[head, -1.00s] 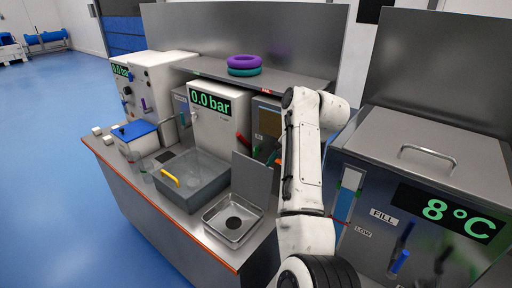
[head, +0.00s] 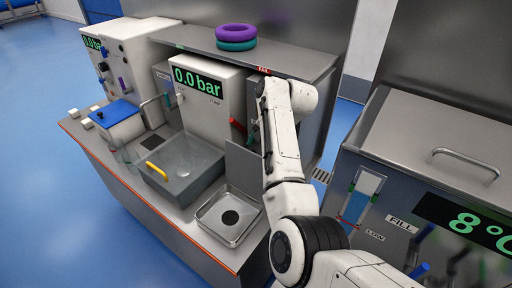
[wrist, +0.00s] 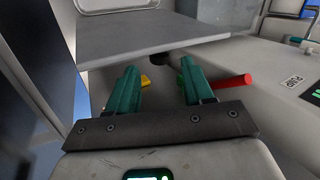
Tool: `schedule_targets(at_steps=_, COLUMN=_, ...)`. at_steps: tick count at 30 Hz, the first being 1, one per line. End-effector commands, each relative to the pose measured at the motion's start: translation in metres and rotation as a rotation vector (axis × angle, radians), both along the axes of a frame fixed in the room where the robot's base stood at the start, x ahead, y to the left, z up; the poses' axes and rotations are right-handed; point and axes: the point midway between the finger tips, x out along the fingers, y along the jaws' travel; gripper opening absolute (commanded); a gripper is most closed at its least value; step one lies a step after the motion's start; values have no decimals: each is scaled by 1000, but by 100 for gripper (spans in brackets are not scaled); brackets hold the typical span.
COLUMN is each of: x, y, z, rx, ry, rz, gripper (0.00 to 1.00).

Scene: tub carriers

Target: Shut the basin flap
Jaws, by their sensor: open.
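The basin (head: 230,222) is a shallow square steel tray with a dark round drain, set in the counter. Its flap (head: 243,165) is a flat grey panel that stands up at the basin's back edge in the head view. In the wrist view the flap (wrist: 145,38) crosses the top as a wide grey plate, just beyond my fingertips. My gripper (wrist: 160,82) has two teal fingers spread apart with nothing held between them. It is behind the flap, near the pump unit; in the head view my arm mostly hides it. I cannot tell whether it touches the flap.
A red lever (wrist: 232,82) is close to the right finger, on the pump unit (head: 202,90). A grey sink with a yellow handle (head: 156,171) is left of the basin. Purple and teal rings (head: 236,36) lie on the shelf above. A tank (head: 435,150) stands at right.

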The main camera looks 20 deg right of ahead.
Motion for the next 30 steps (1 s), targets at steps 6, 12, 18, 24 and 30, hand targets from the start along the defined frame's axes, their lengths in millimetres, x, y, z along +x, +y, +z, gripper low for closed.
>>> schedule_targets(at_steps=6, x=8, y=8, z=-21, rx=1, ry=1, rz=0, gripper=51)
schedule_targets(at_steps=12, x=10, y=10, z=-27, rx=1, ry=-1, rz=0, gripper=51)
schedule_targets(at_steps=18, x=10, y=10, z=-27, rx=1, ry=-1, rz=0, gripper=51)
schedule_targets(at_steps=24, x=10, y=10, z=-27, rx=1, ry=-1, rz=0, gripper=32)
schedule_targets(at_steps=30, x=10, y=10, z=-27, rx=0, ry=0, rz=0, gripper=13)
